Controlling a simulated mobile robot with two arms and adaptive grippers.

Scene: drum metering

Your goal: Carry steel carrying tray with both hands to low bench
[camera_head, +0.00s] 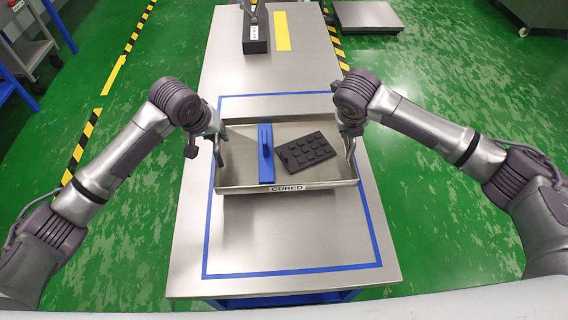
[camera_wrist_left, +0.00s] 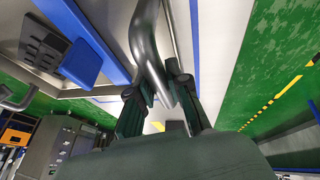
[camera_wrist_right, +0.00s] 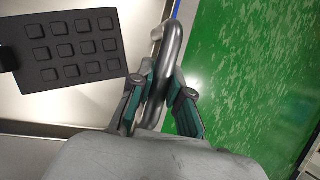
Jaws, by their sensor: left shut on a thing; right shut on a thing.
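The steel carrying tray (camera_head: 235,184) is over the bench top, inside a blue outline, with a "CURED" label on its front wall. My left gripper (camera_head: 219,150) is shut on the tray's left handle (camera_wrist_left: 148,40). My right gripper (camera_head: 350,145) is shut on the tray's right handle (camera_wrist_right: 168,60).
A black block (camera_head: 256,47) stands at the bench's far end, beside a yellow strip (camera_head: 282,31). A low steel platform (camera_head: 366,17) is on the green floor at the back right. A cart (camera_head: 28,48) is at the far left. The bench front is clear.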

